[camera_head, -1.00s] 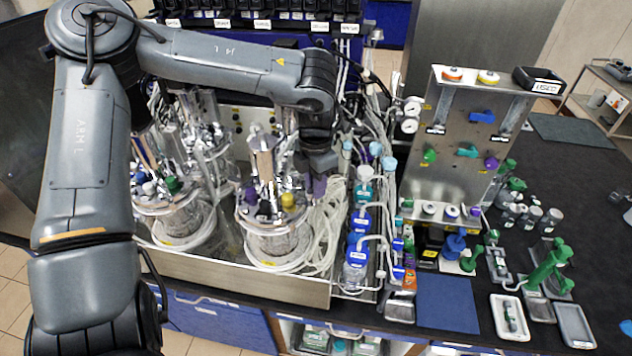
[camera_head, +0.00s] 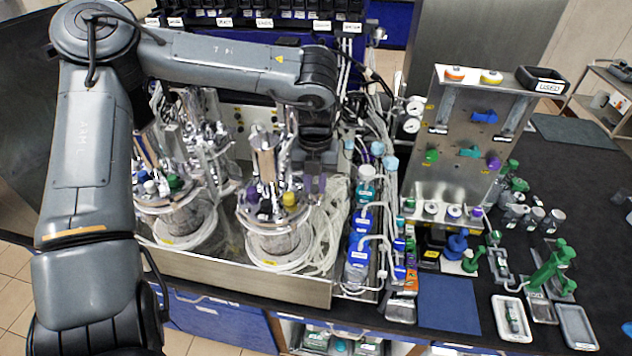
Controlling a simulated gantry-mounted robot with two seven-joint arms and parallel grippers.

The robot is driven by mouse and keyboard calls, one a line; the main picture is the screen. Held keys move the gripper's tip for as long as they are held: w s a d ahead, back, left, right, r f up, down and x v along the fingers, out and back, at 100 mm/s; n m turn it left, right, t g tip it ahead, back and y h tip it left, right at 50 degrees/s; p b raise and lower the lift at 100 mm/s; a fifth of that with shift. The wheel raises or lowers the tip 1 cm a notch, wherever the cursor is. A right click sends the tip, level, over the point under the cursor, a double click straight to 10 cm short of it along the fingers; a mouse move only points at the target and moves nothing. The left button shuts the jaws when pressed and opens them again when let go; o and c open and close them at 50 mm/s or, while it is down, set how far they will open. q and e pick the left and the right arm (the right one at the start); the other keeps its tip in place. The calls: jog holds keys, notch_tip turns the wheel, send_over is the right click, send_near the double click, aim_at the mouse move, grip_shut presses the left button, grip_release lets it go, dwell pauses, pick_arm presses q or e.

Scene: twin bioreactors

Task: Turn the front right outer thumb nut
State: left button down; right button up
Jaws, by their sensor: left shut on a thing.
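The right bioreactor (camera_head: 277,243) is a glass vessel with a crowded metal head plate, in the middle of the head view. A yellow knob (camera_head: 290,200) and a purple knob (camera_head: 252,195) stand at its front. My left gripper (camera_head: 315,184) points down at the right edge of that head plate, just right of the yellow knob. My right gripper is not in view.
The left bioreactor (camera_head: 180,220) stands beside it in the same metal tray (camera_head: 240,278). Clear tubing (camera_head: 328,235) crowds the right side of the vessel. Blue-capped bottles (camera_head: 358,240) and a steel panel (camera_head: 462,150) stand further right.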

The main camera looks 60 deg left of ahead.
aim_at(315, 187)
pick_arm(q)
jog(key=shift+n, duration=0.6)
jog(key=c, duration=1)
grip_release()
jog(key=shift+r, duration=0.15)
jog(key=shift+r, duration=0.25)
notch_tip(315, 187, up, 10)
jog(key=shift+r, duration=0.1)
